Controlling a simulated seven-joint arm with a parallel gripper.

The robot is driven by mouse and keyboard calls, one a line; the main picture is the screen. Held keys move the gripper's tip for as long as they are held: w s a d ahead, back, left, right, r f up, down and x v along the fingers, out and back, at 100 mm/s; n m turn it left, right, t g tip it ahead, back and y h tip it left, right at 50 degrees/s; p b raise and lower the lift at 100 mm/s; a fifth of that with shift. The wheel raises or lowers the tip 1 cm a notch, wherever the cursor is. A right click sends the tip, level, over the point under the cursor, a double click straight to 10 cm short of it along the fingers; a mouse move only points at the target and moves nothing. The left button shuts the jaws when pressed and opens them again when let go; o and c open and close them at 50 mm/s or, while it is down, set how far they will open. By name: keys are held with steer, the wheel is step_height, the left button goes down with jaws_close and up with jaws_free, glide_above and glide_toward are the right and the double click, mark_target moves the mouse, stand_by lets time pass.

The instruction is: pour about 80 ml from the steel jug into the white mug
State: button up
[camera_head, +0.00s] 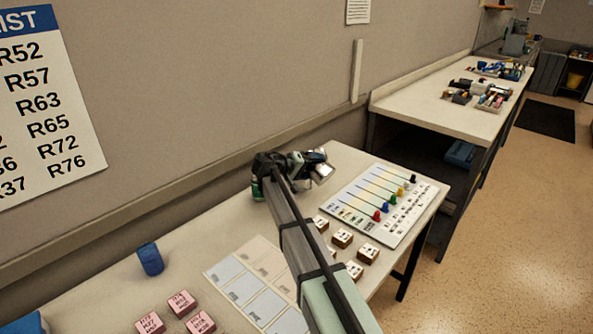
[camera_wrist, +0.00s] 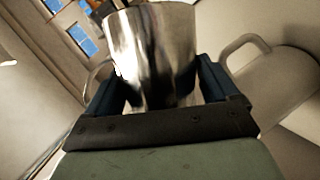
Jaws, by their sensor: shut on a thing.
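The steel jug (camera_wrist: 152,55) is shiny and stands between the two dark fingers of my gripper (camera_wrist: 160,88), which is shut on it. In the head view the jug (camera_head: 322,172) shows small at the end of my arm, over the far part of the near table, and looks tilted. My gripper (camera_head: 298,166) is partly hidden there by my own arm. A pale, curved body with a handle (camera_wrist: 245,45), likely the white mug, is right of the jug in the wrist view. I cannot make out the mug in the head view. Liquid is not visible.
A white board with coloured sliders (camera_head: 382,205) lies right of my gripper on the near table (camera_head: 190,242). Several labelled blocks (camera_head: 342,238), a card sheet (camera_head: 245,285) and a blue cylinder (camera_head: 150,259) are nearer. The wall runs close behind. A second table (camera_head: 440,110) stands beyond.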

steer(key=shift+w+a+r+n, duration=0.1)
steer(key=shift+r+n, duration=0.25)
steer(key=shift+n, duration=0.05)
steer(key=shift+w+a+r+n+h, duration=0.35)
steer(key=shift+w+a+n+h, duration=0.15)
steer(key=shift+h, duration=0.1)
stand_by(1.9)
steer(key=shift+r, duration=0.2)
stand_by(0.7)
steer(key=shift+g, duration=0.3)
steer(key=shift+s+d+f+m+y, duration=0.15)
steer(key=shift+s+d+f+m, duration=0.1)
steer(key=shift+s+d, duration=0.25)
steer(key=shift+s+d+f+m+y, duration=0.2)
steer(key=shift+s+d, duration=0.15)
steer(key=shift+s, duration=0.2)
steer(key=shift+w+f+m+y, duration=0.2)
steer(key=shift+f+m+y, duration=0.05)
steer(key=shift+f+m, duration=0.25)
steer(key=shift+r+m+t+y, duration=0.45)
steer(key=shift+m+t+y, duration=0.2)
steer(key=shift+m, duration=0.3)
